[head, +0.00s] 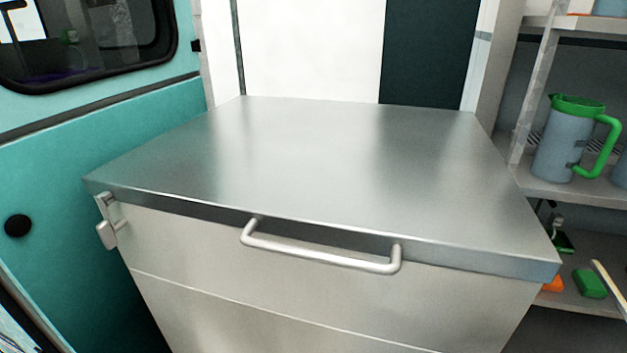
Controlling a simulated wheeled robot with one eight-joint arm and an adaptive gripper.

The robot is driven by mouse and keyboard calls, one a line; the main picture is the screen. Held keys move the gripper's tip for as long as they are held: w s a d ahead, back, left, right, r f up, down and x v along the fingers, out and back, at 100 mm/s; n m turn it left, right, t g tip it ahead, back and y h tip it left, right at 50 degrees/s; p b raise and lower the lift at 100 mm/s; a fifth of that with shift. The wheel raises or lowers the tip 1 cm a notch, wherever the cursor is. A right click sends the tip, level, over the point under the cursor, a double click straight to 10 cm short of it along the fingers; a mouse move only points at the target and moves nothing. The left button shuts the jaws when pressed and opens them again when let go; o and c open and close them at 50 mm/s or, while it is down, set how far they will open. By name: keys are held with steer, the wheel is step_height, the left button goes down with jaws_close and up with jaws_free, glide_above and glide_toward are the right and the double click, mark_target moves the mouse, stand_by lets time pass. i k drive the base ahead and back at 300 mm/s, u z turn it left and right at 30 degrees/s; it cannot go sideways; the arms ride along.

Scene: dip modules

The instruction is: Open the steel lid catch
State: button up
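The steel lid catch (109,221) is a small metal latch at the front left corner of a steel chest, just under the lid's edge. Its upper part meets the lid rim and its lower tab hangs against the chest front. It looks fastened, but it is too small to be sure. The steel lid (320,165) lies flat and down on the chest (220,262). A bar handle (320,252) runs across the upper front of the chest. My gripper is not in view.
A teal vehicle wall or door (90,190) with a dark window and a black round knob (17,225) stands close on the left. Shelves (580,190) on the right hold a grey-blue jug with green lid (566,140) and a green block (590,283). The lid top is clear.

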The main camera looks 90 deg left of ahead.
mark_target(107, 230)
steer(key=u, duration=4.55)
